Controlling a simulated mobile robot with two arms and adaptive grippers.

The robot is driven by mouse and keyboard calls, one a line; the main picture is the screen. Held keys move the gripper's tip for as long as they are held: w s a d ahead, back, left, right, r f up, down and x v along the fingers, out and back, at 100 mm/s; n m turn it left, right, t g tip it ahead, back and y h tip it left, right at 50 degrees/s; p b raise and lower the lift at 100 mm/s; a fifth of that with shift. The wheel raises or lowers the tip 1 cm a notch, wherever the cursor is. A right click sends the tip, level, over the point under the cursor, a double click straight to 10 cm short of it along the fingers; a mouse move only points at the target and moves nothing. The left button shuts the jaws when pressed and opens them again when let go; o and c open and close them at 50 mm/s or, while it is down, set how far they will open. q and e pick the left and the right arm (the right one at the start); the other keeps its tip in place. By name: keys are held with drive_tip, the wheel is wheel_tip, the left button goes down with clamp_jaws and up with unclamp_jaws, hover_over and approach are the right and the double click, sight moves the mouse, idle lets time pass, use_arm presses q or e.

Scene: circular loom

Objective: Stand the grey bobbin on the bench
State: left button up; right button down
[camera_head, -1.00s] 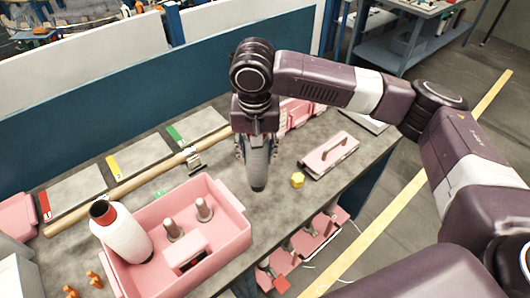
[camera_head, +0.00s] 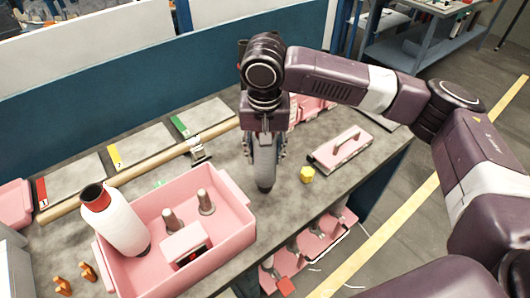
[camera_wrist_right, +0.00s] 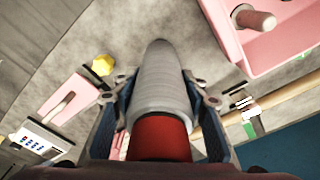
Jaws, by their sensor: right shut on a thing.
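The grey bobbin (camera_head: 265,170) hangs upright, narrow tip down, over the bench (camera_head: 225,165) between the pink crate and the yellow nut. My right gripper (camera_head: 266,155) is shut on it from above, one finger on each side. In the right wrist view, the grey bobbin (camera_wrist_right: 163,80) lies between the two fingers of the right gripper (camera_wrist_right: 162,100), with its red end (camera_wrist_right: 158,140) nearest the camera. Its tip is close to the bench surface; I cannot tell whether they touch. My left gripper is out of view.
A pink crate (camera_head: 232,240) stands left of the bobbin, with a white, red-topped bobbin (camera_head: 115,222) leaning in it and grey pegs. A yellow nut (camera_head: 307,174) and a pink box with a handle (camera_head: 342,150) are to the right. A wooden rod (camera_head: 130,175) lies behind.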

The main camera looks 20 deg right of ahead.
drive_tip(key=shift+f, duration=0.45)
drive_tip(key=c, duration=1.1)
unclamp_jaws()
drive_tip(key=r, duration=0.4)
drive_tip(key=s+r, duration=0.1)
drive_tip(key=r, duration=0.6)
drive_tip(key=shift+s+a+r, duration=0.15)
drive_tip(key=shift+a+r, duration=0.1)
drive_tip(key=shift+r, duration=0.15)
